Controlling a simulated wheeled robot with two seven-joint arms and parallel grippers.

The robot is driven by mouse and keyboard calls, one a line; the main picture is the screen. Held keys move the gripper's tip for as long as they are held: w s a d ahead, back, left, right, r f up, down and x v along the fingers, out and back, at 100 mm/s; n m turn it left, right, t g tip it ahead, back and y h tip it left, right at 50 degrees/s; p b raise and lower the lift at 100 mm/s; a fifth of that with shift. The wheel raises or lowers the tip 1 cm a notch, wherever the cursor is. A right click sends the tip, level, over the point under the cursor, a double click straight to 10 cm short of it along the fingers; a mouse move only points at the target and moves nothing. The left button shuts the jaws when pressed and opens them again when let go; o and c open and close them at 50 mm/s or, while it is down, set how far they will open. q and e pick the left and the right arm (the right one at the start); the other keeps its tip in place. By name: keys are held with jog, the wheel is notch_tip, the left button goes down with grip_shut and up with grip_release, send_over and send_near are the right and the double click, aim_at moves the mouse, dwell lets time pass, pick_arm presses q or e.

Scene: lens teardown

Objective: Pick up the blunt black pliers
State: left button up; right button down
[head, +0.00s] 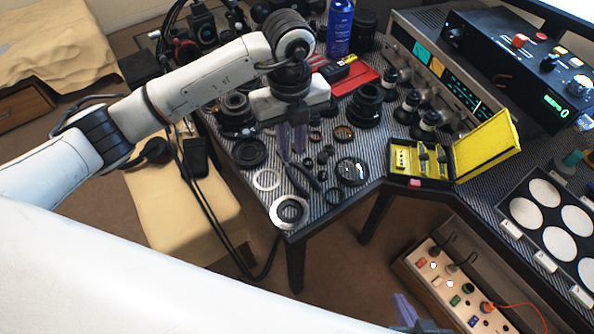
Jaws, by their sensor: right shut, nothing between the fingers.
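The black pliers (304,178) lie on the striped table near its front corner, handles spread toward the front. My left gripper (292,150) hangs from above over the upper end of the pliers. Its two purple fingers point down with a narrow gap between them, so it looks open. The fingers hide part of the pliers' jaw end, and I cannot tell whether they touch it. My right gripper (405,311) shows only at the bottom edge, low in front of the table, shut and empty.
Lens rings (290,212), a dark lens part (352,171) and small black pieces lie close around the pliers. A yellow open case (484,146) stands to the right. A red tray (355,80) and a blue bottle (340,28) are behind. The table's front edge is close.

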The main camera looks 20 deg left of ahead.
aim_at(293, 178)
pick_arm(q)
jog(key=f, duration=0.6)
jog(key=f+p, duration=0.1)
jog(key=f, duration=0.2)
jog(key=shift+s+d+f, duration=0.2)
jog(key=shift+d+f, duration=0.05)
grip_shut()
